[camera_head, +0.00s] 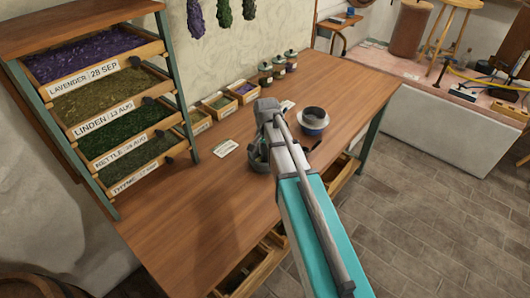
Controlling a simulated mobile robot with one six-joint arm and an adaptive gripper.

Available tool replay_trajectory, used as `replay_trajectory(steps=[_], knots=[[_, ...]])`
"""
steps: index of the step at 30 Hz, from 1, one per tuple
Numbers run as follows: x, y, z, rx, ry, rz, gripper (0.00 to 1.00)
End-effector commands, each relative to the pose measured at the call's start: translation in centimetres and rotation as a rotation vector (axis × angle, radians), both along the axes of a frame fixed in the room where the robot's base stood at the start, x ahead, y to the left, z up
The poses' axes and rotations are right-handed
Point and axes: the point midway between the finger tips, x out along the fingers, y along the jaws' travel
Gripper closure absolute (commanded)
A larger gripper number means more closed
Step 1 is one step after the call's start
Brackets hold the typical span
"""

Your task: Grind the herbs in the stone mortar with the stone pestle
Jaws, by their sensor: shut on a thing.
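My gripper (260,157) is low over the middle of the wooden table, at the far end of my arm. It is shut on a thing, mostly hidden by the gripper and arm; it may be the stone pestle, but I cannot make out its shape. A rounded grey form shows around the fingers, and I cannot tell whether any of it is the stone mortar. A round vessel (313,119) with a dark inside, pale collar and bluish side stands to the right of the gripper, apart from it. No herbs show at the gripper.
The wooden table (205,215) is bare at the front left. A rack of labelled herb trays (95,100) stands at left. Small wooden boxes (243,93) and lidded jars (279,68) line the back. Small cards (225,147) lie flat. Open drawers (245,272) jut out below.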

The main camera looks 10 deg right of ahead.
Motion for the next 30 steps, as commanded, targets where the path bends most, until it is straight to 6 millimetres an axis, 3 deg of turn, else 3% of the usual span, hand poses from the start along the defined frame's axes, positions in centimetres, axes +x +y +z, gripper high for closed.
replay_trajectory(steps=[30], knots=[[0.5, 2.0, -0.2, 0.004, -0.002, 0.001, 1.0]])
